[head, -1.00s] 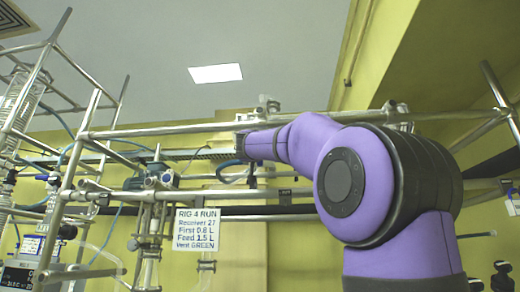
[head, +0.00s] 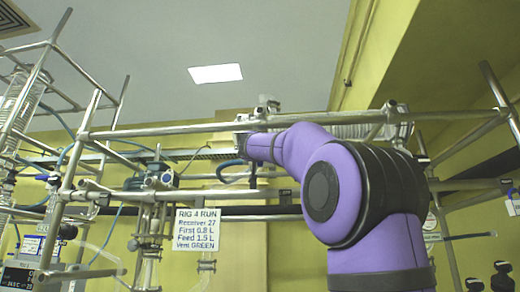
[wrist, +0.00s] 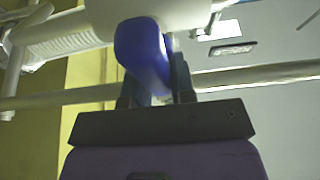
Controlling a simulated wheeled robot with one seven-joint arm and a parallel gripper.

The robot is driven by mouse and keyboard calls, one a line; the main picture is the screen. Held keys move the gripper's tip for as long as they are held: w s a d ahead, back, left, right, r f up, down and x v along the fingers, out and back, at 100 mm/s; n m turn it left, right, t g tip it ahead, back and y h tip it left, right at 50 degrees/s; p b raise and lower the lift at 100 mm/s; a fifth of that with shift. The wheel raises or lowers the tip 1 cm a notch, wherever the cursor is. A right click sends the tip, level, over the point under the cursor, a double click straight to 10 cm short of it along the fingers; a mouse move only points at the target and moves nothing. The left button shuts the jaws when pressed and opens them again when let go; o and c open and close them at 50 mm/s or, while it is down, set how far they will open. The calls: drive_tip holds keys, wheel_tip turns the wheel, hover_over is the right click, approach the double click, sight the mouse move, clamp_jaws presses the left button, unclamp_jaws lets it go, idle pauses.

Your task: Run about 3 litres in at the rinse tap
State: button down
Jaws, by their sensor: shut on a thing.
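In the wrist view my gripper (wrist: 156,78) has its two dark fingers on either side of a blue handle (wrist: 142,48), shut on it. The handle looks like a tap lever and hangs below a pale fitting (wrist: 175,12). Its far end and any opening of the tap are hidden, and I see no water. In the head view my gripper (head: 241,143) is small and dark at the end of my purple arm, up by the frame's rails. The handle cannot be made out there.
Metal rails (head: 215,129) cross in front of and around my arm. A sign (head: 197,229) reads RIG 4 RUN, Receiver 27, First 0.8 L, Feed 1.5 L, Vent GREEN. A stirrer motor (head: 152,180) and a glass coil (head: 22,100) stand left. A ribbed pale tube (head: 350,131) lies behind my arm.

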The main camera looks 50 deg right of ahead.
drive_tip(key=shift+w+a+f+n+t+y, duration=0.15)
drive_tip(key=shift+n+t+y, duration=0.35)
drive_tip(key=shift+n, duration=0.85)
drive_tip(key=shift+w+a+n+t+y, duration=0.15)
drive_tip(key=shift+n+t+y, duration=0.35)
drive_tip(key=shift+n, duration=0.8)
drive_tip(key=shift+w+a+f+n+t+y, duration=0.15)
drive_tip(key=shift+n+t+y, duration=0.35)
drive_tip(key=shift+n, duration=0.85)
drive_tip(key=shift+d+r, duration=0.1)
drive_tip(key=c, duration=1)
unclamp_jaws()
drive_tip(key=shift+o, duration=0.2)
drive_tip(key=v, duration=1)
drive_tip(key=shift+s+a, duration=0.25)
drive_tip(key=shift+a, duration=0.05)
